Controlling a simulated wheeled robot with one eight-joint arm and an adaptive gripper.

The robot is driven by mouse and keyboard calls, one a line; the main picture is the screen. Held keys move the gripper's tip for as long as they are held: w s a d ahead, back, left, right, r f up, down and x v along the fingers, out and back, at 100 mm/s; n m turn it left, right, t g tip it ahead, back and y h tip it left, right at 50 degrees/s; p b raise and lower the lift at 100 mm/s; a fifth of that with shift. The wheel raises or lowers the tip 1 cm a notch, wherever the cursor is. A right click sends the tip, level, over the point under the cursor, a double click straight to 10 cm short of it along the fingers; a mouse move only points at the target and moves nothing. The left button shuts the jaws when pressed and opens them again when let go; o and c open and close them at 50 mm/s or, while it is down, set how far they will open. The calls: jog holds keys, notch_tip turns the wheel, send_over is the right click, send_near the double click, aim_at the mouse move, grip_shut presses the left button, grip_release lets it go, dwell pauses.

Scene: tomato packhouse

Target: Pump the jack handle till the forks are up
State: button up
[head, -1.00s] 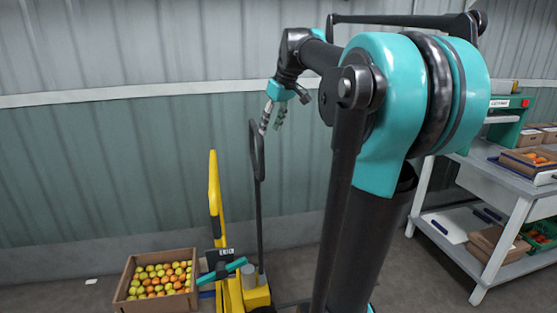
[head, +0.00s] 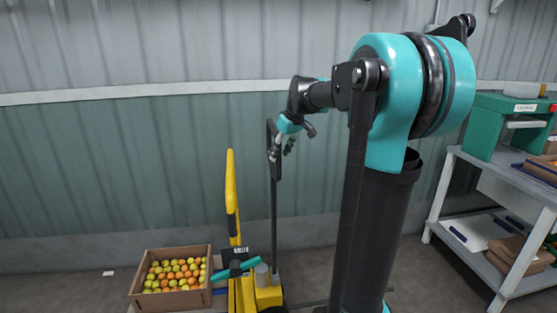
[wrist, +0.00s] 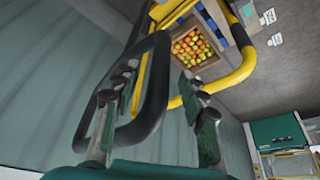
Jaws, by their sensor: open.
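The jack handle is a tall black lever (head: 274,215) standing nearly upright, with a closed loop grip at its top. It rises from the yellow pallet jack (head: 268,297) low in the head view. My gripper (head: 281,150) is at the loop's height, pointing down, with its fingers against or just beside it. In the wrist view the black loop (wrist: 160,45) is large and close. My gripper (wrist: 158,75) is open there, and one side bar of the loop appears between the two fingers. I cannot tell whether either finger touches it. The forks are not clearly visible.
A yellow upright frame (head: 231,195) stands left of the handle. A crate of tomatoes (head: 171,301) is at the lower left. A grey workbench (head: 505,185) with a green machine (head: 497,128) stands right. A corrugated wall is close behind the handle.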

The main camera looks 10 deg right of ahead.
aim_at(278, 158)
jog(key=shift+x, duration=1.65)
grip_shut()
